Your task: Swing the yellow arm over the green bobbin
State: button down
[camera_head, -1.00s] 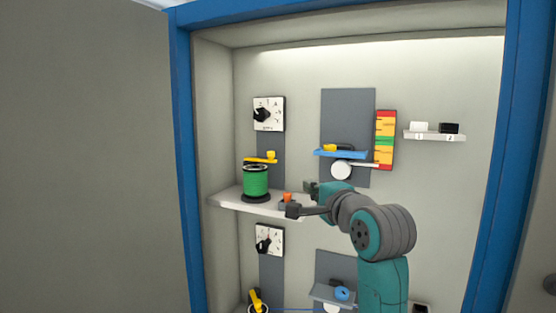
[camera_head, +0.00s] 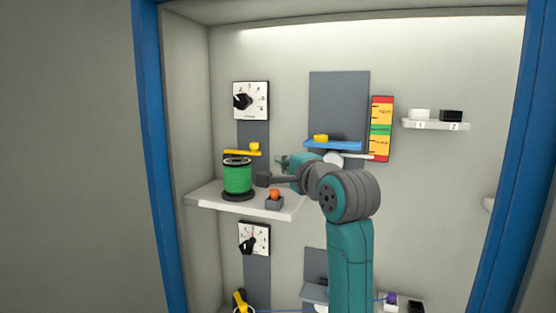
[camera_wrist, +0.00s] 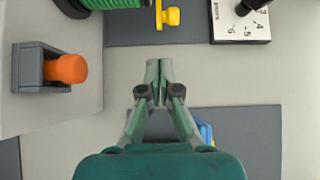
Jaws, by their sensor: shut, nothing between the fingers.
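The green bobbin (camera_head: 238,178) stands upright on a pale shelf, with dark flanges; its edge also shows at the top of the wrist view (camera_wrist: 108,4). The yellow arm (camera_head: 236,152) is a thin bar with a knob at its right end, on the grey back plate at about the height of the bobbin's top. Whether its left part is over or behind the bobbin I cannot tell. Its knob shows in the wrist view (camera_wrist: 170,16). My gripper (camera_head: 281,162) is shut and empty, right of the knob and a little lower, apart from it. Its closed fingertips (camera_wrist: 159,70) point toward the yellow arm.
An orange button (camera_head: 274,195) in a grey box sits at the shelf's (camera_head: 212,203) right front, below my gripper. A dial (camera_head: 250,101) is above the yellow arm. A blue ledge (camera_head: 345,146) with a yellow piece and a coloured gauge (camera_head: 381,128) are to the right.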

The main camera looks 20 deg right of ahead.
aim_at(255, 154)
jog(key=w, duration=0.2)
jog(key=w+a, duration=0.1)
jog(key=w, duration=0.5)
jog(key=shift+w+a, duration=0.15)
jog(key=shift+w, duration=0.1)
jog(key=s+a, duration=0.3)
jog(key=shift+d, duration=0.15)
jog(key=shift+s, duration=0.1)
jog(key=s+d, duration=0.1)
jog(key=s, duration=1)
jog(key=shift+s+d, duration=0.3)
jog(key=shift+s, duration=0.05)
